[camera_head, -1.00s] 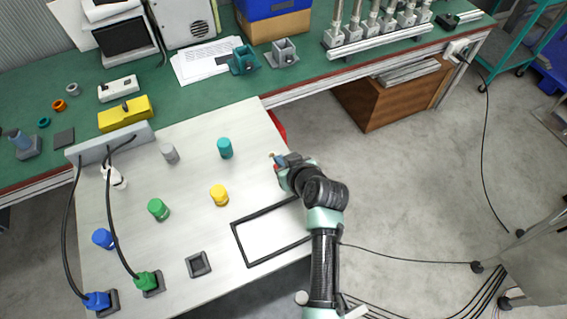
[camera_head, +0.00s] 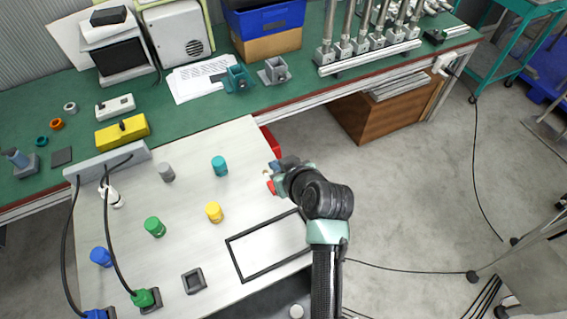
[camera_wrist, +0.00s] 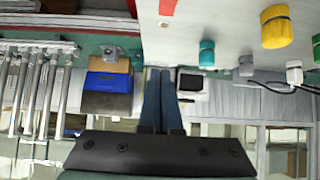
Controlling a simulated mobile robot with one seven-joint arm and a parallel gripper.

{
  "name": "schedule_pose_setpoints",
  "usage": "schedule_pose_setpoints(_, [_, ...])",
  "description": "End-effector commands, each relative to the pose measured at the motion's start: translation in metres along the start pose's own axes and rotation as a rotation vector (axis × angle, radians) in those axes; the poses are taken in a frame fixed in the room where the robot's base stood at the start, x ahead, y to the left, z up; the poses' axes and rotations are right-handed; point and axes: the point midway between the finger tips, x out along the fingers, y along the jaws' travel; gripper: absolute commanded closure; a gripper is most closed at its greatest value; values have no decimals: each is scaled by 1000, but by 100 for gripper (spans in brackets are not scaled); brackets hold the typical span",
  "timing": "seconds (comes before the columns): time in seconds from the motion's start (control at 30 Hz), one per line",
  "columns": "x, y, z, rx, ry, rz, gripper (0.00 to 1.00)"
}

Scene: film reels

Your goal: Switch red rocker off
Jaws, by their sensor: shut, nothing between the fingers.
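A small red part, which looks like the red rocker (camera_head: 271,187), shows at the right edge of the pale panel (camera_head: 190,235), beside my gripper (camera_head: 276,166). A flat red piece, likely the same rocker (camera_wrist: 167,6), is cut off by the top edge of the wrist view. Its tilt cannot be told. My gripper is shut and empty. In the wrist view its fingers (camera_wrist: 159,72) lie together and apart from the red piece, pointing past the panel's edge toward the bench. My wrist partly hides the panel edge in the head view.
Teal (camera_head: 219,166), yellow (camera_head: 214,212), green (camera_head: 155,227), blue (camera_head: 101,257) and grey (camera_head: 166,172) knobs stand on the panel. Black cables cross its left side. A red bin (camera_head: 270,141) is behind the panel's right edge. The green bench (camera_head: 190,112) lies beyond; open floor is right.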

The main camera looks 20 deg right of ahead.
Motion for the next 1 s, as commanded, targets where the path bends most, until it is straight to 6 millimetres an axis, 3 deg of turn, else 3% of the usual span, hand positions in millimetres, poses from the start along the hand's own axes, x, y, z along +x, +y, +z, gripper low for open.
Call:
schedule_pose_setpoints(0.1, [-19,1,-5,0,2,2,100])
schedule_pose_setpoints(0.33, [-40,0,-11,1,0,0,100])
schedule_pose_setpoints(1.0, [-44,0,-12,0,0,0,100])
